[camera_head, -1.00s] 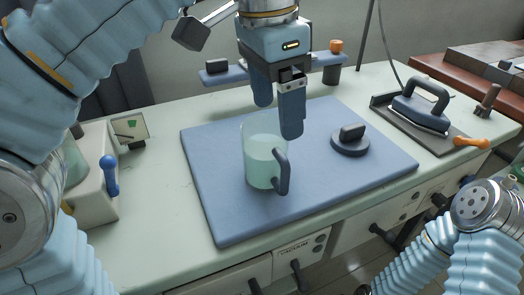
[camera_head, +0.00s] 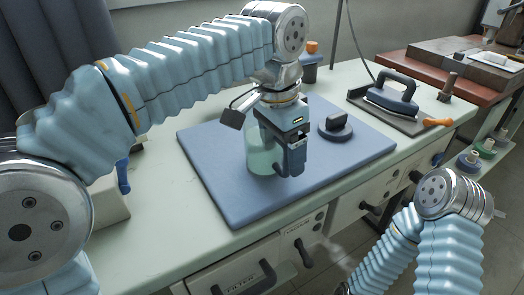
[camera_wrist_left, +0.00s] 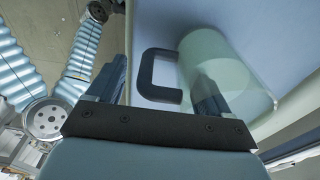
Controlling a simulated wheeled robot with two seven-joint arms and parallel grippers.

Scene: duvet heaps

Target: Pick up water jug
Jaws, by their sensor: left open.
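The water jug (camera_head: 262,152) is a translucent pale green cylinder with a dark handle, standing on the blue mat (camera_head: 235,205). My left gripper (camera_head: 292,168) is lowered over the jug's handle side and hides most of the handle in the head view. In the left wrist view the jug (camera_wrist_left: 222,68) lies ahead, and its dark C-shaped handle (camera_wrist_left: 148,78) sits between my two open fingers (camera_wrist_left: 160,95). I cannot tell whether a finger touches the jug. My right arm shows at the lower right, but its gripper is not in view.
A round dark-handled object (camera_head: 336,124) lies on the mat right of the jug. An iron (camera_head: 391,98) rests on a dark tray behind it, with an orange-handled tool (camera_head: 437,122) alongside. The mat's front is clear.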

